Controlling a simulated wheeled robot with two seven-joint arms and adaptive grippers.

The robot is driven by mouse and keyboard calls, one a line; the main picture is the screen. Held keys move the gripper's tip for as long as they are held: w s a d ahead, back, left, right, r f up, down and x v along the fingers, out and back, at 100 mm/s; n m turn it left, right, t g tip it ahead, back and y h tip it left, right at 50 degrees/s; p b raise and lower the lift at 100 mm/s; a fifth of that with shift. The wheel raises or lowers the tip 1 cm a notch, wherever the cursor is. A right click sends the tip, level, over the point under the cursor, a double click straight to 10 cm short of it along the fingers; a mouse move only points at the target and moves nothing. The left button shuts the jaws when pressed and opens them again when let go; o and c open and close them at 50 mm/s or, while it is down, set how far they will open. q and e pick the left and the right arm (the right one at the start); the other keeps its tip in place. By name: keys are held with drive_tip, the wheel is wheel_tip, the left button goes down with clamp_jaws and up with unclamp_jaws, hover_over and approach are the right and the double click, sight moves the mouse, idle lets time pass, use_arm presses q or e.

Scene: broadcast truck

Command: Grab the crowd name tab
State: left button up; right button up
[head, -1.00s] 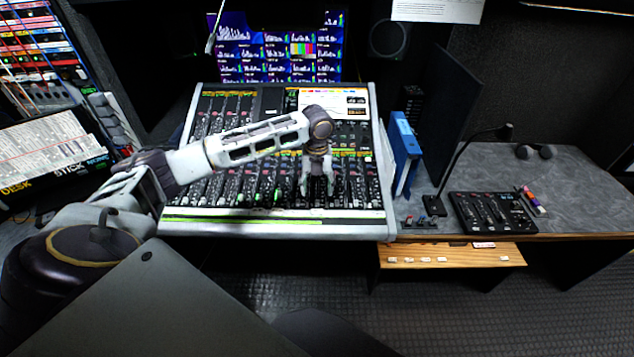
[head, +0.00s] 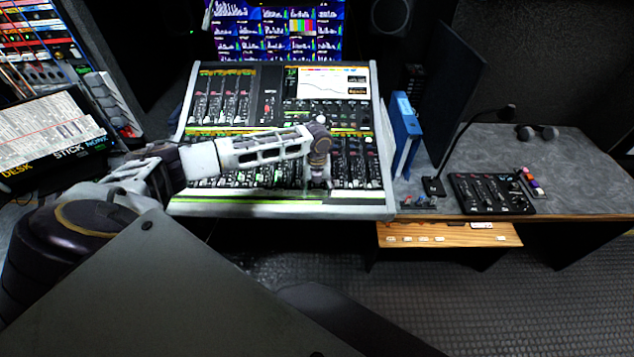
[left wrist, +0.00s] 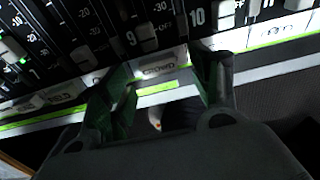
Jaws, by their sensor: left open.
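The crowd name tab (left wrist: 160,66) is a small pale strip with dark lettering on the front edge of the mixing console (head: 250,208), below the channel 9 fader. In the left wrist view my left gripper (left wrist: 160,80) is open, with one finger on either side of the tab. I cannot tell whether the fingers touch it. In the head view the left gripper (head: 318,186) is over the lower faders, right of the console's middle. The tab is too small to make out there. My right gripper is not in view.
Other name tabs (left wrist: 60,97) sit along the same strip, beside a green line. Fader caps (left wrist: 147,36) stand close to the fingers. Right of the console are a blue binder (head: 405,135), a gooseneck microphone (head: 465,140) and a small black control panel (head: 490,193).

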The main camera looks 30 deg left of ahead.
use_arm(q)
drive_tip(key=shift+f, duration=0.55)
drive_tip(key=c, duration=1.1)
drive_tip(key=shift+o, duration=0.2)
drive_tip(key=shift+s+d, duration=0.1)
